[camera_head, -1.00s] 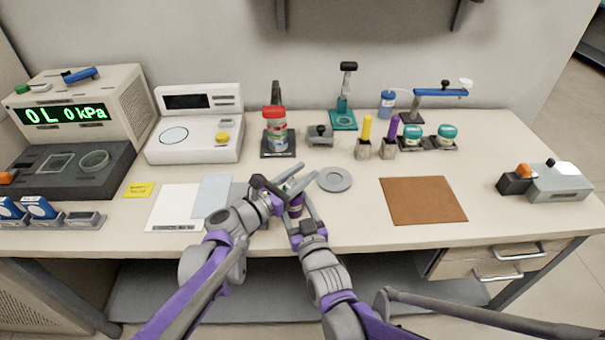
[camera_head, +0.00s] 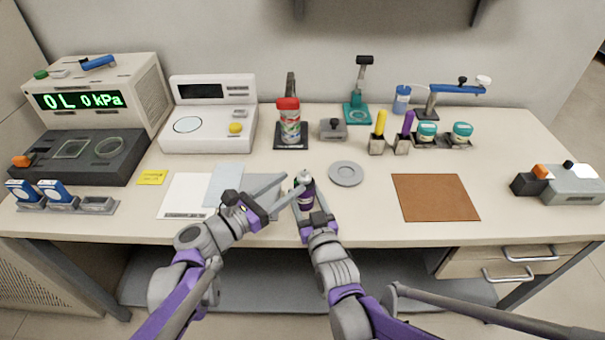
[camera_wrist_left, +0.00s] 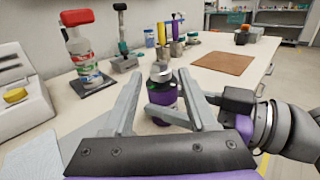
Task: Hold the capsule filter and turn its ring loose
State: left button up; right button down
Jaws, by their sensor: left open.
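The capsule filter (camera_head: 306,196) has a purple body and a light grey top, with a bit of green beside the top in the head view. In the left wrist view the filter (camera_wrist_left: 162,92) stands upright ahead of my left gripper (camera_wrist_left: 162,74). My right gripper (camera_head: 306,192) has its fingers on both sides of the purple body and appears shut on it. My left gripper (camera_head: 290,184) is open and empty, with its fingertips left of and close to the filter's top. I cannot tell whether the filter's base touches the table. The ring's edges are too small to make out.
A round grey dish (camera_head: 346,174) lies just behind and right of the filter. A brown mat (camera_head: 435,197) is to the right, and white sheets (camera_head: 188,196) lie to the left. A red-capped bottle (camera_head: 289,128) and a small grey block (camera_head: 333,131) stand behind.

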pick_arm(q)
jog(key=shift+v, duration=1.4)
pick_arm(e)
jog(key=shift+c, duration=0.2)
grip_release()
jog(key=v, duration=1.2)
